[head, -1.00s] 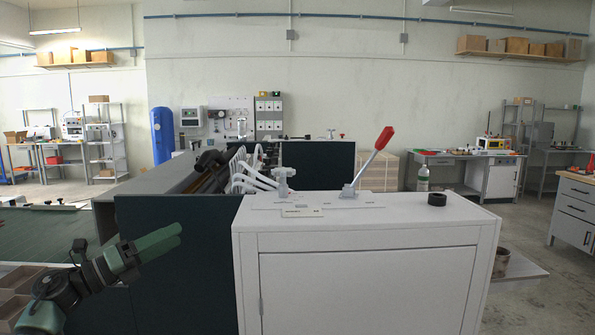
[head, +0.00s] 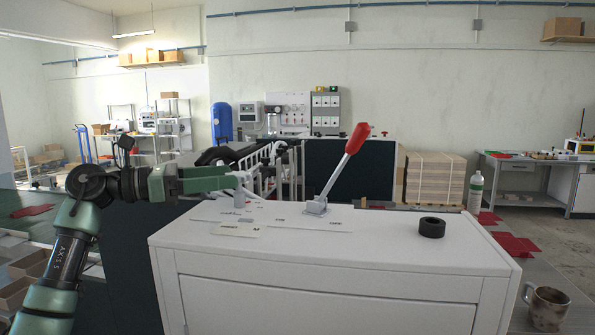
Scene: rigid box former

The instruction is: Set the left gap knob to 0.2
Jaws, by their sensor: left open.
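The left gap knob (head: 239,198) is a small grey post near the left end of the white cabinet's top. Its upper part is hidden behind the green fingers of my left gripper (head: 236,178). The gripper comes in level from the left, at the height of the knob's top. It is open, with its fingers seen from the side. I cannot tell whether the fingers touch the knob. Small marks and a label plate (head: 238,230) lie near the knob, too small to read. My right gripper is not in view.
A red-handled lever (head: 340,165) leans right on the white cabinet (head: 370,250), to the right of the knob. A black ring (head: 432,227) lies on its right side. A bottle (head: 475,192) and a mug (head: 546,307) stand beyond the right edge.

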